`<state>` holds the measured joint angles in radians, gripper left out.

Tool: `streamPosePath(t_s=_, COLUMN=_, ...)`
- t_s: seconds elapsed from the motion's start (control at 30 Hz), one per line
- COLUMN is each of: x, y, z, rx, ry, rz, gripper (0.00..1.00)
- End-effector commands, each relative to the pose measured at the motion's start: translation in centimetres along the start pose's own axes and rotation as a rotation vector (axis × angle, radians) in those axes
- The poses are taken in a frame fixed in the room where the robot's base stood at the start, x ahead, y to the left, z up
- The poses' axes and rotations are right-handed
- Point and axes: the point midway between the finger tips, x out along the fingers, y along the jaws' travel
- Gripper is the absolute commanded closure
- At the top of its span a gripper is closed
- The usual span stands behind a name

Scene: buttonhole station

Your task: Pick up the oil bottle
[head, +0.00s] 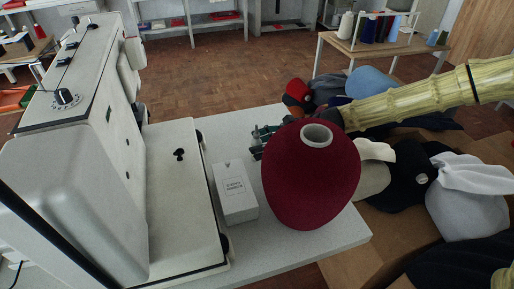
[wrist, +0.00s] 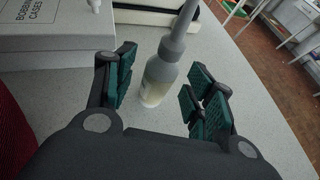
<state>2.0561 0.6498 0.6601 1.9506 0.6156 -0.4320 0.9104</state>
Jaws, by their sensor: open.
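The oil bottle (wrist: 158,80) stands upright on the light speckled table in the wrist view, with a translucent body holding pale liquid and a grey top with a long spout cut off at the picture's upper edge. My gripper (wrist: 165,92) is open, its green-padded fingers to either side of the bottle in the picture. The bottle appears just beyond or between the fingertips, and I see no contact. In the head view my gripper (head: 262,140) is partly hidden behind a large dark red cone (head: 310,185), and I cannot make out the bottle there.
A white bobbin-cases box (head: 235,192) lies left of the cone and shows at upper left in the wrist view (wrist: 60,45). The big white machine (head: 75,175) fills the left side. Caps and cloths (head: 465,195) lie on a brown box at right.

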Motion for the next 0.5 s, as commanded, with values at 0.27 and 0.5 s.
streamPosePath(t_s=0.27, x=1.6, y=0.05, z=0.0, rx=-0.001, ry=0.0, rz=0.001, gripper=0.46)
streamPosePath(t_s=0.5, x=1.57, y=0.05, z=-0.02, rx=0.0, ry=0.0, rz=0.001, gripper=0.68)
